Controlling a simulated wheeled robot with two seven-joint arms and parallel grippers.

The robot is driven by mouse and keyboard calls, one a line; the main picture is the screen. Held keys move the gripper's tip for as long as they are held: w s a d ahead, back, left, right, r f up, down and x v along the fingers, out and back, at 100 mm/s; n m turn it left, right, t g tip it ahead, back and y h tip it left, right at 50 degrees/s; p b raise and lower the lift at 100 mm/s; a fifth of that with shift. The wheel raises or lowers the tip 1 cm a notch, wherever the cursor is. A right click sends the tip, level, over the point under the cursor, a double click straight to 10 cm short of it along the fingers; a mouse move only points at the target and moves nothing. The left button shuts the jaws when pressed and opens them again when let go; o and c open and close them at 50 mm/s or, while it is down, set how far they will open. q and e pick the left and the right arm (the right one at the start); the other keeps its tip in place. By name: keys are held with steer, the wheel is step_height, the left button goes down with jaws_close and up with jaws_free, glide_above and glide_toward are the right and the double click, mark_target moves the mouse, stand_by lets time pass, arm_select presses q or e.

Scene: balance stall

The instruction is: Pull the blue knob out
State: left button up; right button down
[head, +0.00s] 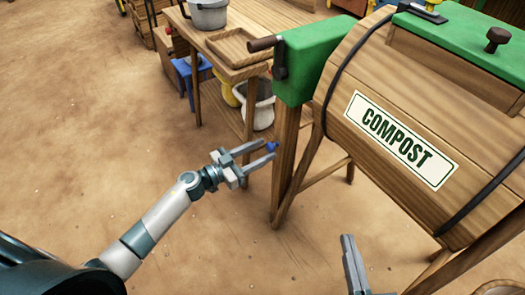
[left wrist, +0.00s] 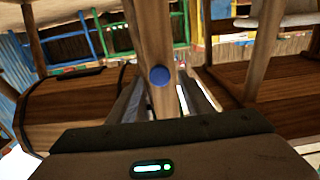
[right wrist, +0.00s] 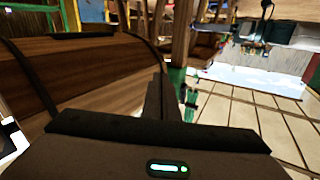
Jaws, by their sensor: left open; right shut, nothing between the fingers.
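The blue knob (head: 271,146) is small and round, on the wooden leg (head: 285,150) of the compost drum's stand. In the left wrist view the blue knob (left wrist: 160,77) shows ahead, between the two fingers. My left gripper (head: 265,154) is open, its fingertips close to the knob; I cannot tell whether they touch it. My right gripper (head: 348,240) is shut and empty, low in the head view below the drum. In the right wrist view its closed fingers (right wrist: 158,85) point past the drum.
The wooden compost drum (head: 360,110) with a green end fills the right side. A dark-handled crank (head: 265,44) sticks out at its left. A wooden table (head: 190,30) with a tray (head: 235,48) stands behind, a pot (head: 257,105) under it. Bare ground lies open at the left.

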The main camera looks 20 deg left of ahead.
arm_select(q)
steer(key=shift+w+d, duration=0.25)
steer(key=shift+w, duration=0.05)
arm_select(e)
steer(key=shift+r, duration=0.2)
